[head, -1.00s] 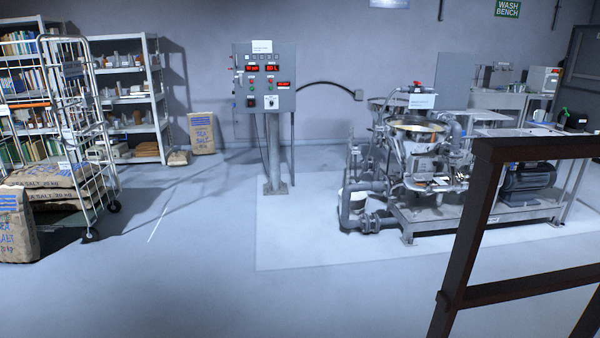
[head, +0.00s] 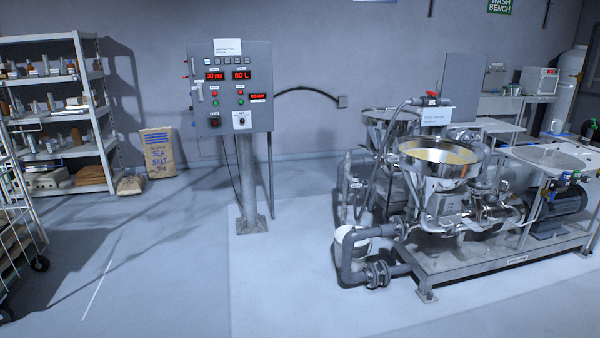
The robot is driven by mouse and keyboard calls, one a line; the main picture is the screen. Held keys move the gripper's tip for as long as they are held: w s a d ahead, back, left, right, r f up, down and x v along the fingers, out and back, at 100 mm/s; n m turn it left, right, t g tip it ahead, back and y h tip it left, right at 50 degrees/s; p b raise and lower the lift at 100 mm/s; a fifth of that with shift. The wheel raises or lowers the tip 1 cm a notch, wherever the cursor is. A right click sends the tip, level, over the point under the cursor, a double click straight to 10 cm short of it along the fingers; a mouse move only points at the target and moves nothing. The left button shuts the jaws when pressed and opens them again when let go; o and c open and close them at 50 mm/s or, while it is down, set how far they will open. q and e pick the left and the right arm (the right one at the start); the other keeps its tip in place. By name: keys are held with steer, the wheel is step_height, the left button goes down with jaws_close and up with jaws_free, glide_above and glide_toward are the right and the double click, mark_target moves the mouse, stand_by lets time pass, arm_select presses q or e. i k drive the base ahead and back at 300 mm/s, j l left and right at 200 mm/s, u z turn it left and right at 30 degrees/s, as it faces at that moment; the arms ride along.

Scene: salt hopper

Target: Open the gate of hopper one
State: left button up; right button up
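A steel hopper (head: 437,172) with a wide round mouth and pale contents stands on the skid at the right in the head view. A second hopper (head: 388,116) is partly hidden behind it. I cannot read which one is hopper one. Metal fittings and pipework sit under the front hopper, and its gate is too small to tell apart. A grey control panel (head: 230,88) on a post shows red lit displays, one reading 80 L. Neither of my grippers is in view.
The metal skid (head: 500,262) carries grey pipes (head: 362,262) and a motor (head: 556,213). A wheeled cage (head: 18,225) stands at the left edge, shelves (head: 62,110) behind it. A salt sack (head: 158,153) leans on the wall. The floor ahead is clear.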

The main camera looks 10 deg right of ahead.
mark_target(448, 220)
steer(key=i+l+z, duration=0.15)
steer(key=i+z, duration=0.65)
steer(key=i+j+z, duration=0.1)
steer(key=i+z, duration=0.3)
steer(key=i+j+z, duration=0.25)
steer(key=i+z, duration=0.15)
steer(key=i, duration=0.1)
